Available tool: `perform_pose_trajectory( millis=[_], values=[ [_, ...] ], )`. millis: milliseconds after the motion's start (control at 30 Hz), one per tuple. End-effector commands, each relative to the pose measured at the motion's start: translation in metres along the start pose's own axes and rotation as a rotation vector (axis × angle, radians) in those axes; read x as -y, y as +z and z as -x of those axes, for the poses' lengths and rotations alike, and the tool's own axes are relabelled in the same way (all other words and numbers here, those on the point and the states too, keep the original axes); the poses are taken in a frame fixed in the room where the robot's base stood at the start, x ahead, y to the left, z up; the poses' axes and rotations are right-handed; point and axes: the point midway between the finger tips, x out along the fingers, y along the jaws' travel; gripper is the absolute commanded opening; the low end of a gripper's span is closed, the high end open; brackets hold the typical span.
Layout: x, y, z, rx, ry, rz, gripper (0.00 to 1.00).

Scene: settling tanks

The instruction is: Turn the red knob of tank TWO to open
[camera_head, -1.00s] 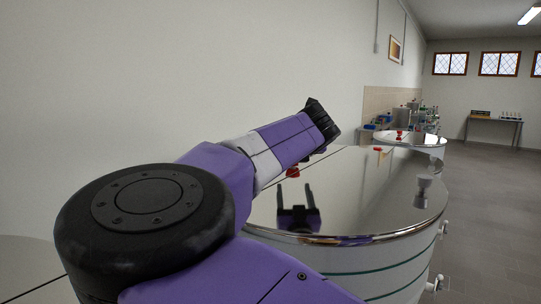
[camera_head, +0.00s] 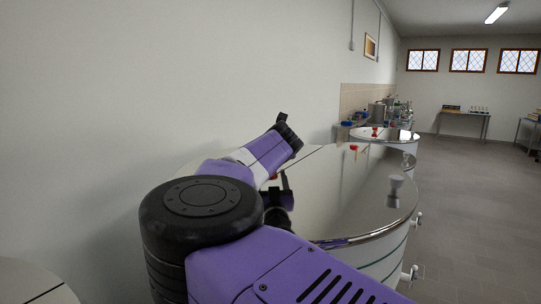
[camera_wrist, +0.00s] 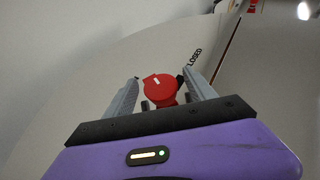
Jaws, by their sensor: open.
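In the wrist view a red knob (camera_wrist: 158,90) with a pale mark on its top stands between the two grey fingers of my gripper (camera_wrist: 161,82). The fingers are spread, with the knob nearer the middle; I cannot tell whether either touches it. A small bit of red (camera_head: 273,177) shows below my arm there. No tank number is readable.
Another red knob (camera_head: 354,147) shows at the far side of the same tank top. A farther tank (camera_head: 398,136) carries a red knob too. The plain wall (camera_head: 150,80) runs close along the left. The grey floor (camera_head: 460,220) at right is open.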

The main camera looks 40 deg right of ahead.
Motion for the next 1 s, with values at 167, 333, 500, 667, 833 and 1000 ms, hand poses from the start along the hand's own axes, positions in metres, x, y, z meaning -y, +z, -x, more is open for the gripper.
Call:
perform_pose_trajectory(
  millis=[167, 333, 500, 667, 833, 1000],
  values=[
    [0.0, 0.0, 0.0002, 0.0, 0.0, 0.0, 0.47],
    [0.0, 0.0002, 0.0003, 0.0, 0.0, 0.0, 0.13],
    [0.0002, 0.0003, 0.0003, 0.0, 0.003, 0.002, 0.03],
    [0.0011, 0.0005, 0.0002, 0.001, 0.033, 0.016, 0.03],
    [0.002, 0.0007, 0.0002, 0.001, 0.114, 0.049, 0.03],
    [0.003, 0.0012, 0.0002, 0.002, 0.222, 0.094, 0.03]
  ],
)
